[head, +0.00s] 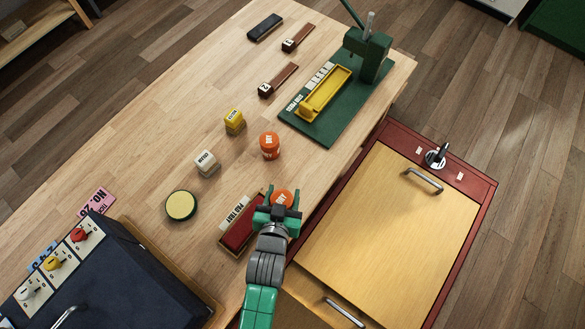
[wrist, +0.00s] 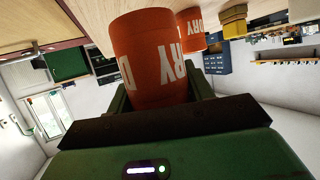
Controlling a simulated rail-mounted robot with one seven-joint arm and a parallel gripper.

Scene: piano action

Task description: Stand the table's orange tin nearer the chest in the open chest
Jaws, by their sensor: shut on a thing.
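My gripper (head: 279,203) is shut on an orange tin (head: 283,196) with white lettering, near the table edge on the chest's side. In the wrist view this orange tin (wrist: 152,58) fills the space between the green fingers. I cannot tell whether its base touches the table. A second orange tin (head: 269,141) stands farther back on the table; it also shows in the wrist view (wrist: 190,38). The red-framed chest (head: 481,190) is right of the table. A light wood panel with a handle (head: 388,225) lies within its frame; I see no clear opening into it.
A red pad tray (head: 238,234) lies just left of my gripper. White (head: 205,162) and yellow (head: 235,121) blocks and a round yellow-topped thing (head: 181,205) stand on the table (head: 170,130). A green press (head: 368,55) is at the back right. A dark-blue box (head: 150,285) is front left.

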